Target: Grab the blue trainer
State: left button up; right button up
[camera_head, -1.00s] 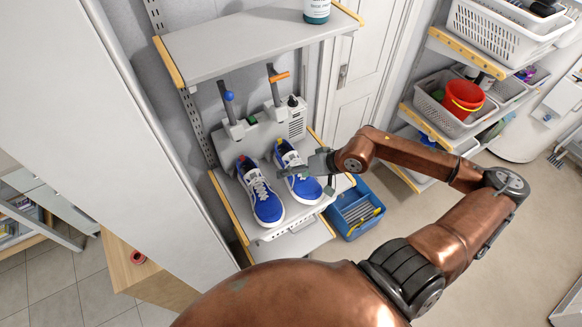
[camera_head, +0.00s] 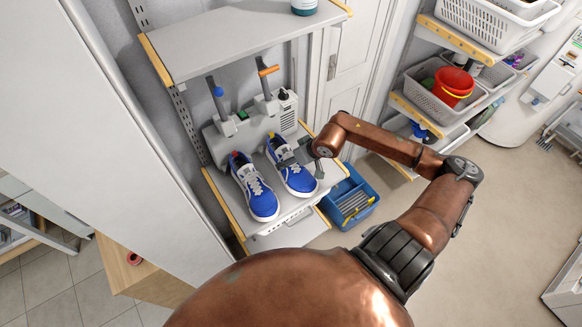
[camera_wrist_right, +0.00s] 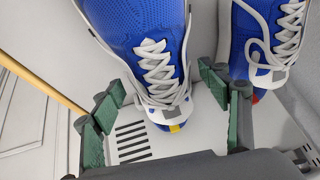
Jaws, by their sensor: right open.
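Two blue trainers with white laces and soles stand side by side on a grey shelf (camera_head: 222,186). The right trainer (camera_head: 296,178) has a yellow heel tab; the left trainer (camera_head: 257,197) has a red one. My right gripper (camera_head: 303,160) is open at the right trainer's heel half, partly hiding it. In the right wrist view, the green-padded fingers (camera_wrist_right: 165,105) lie on either side of the yellow-tabbed trainer (camera_wrist_right: 140,35). The right finger lies in the gap beside the other trainer (camera_wrist_right: 265,40). Contact cannot be told. My left gripper is out of view.
A grey device with blue-tipped and orange-tipped posts (camera_head: 245,122) stands behind the trainers. An upper shelf (camera_head: 240,45) hangs above. A blue crate (camera_head: 350,200) stands to the right, below the shelf. A white panel (camera_head: 110,130) closes off the left.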

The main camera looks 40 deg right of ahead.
jog(key=shift+f, duration=0.15)
jog(key=shift+c, duration=0.5)
jog(key=shift+w, duration=0.1)
grip_shut()
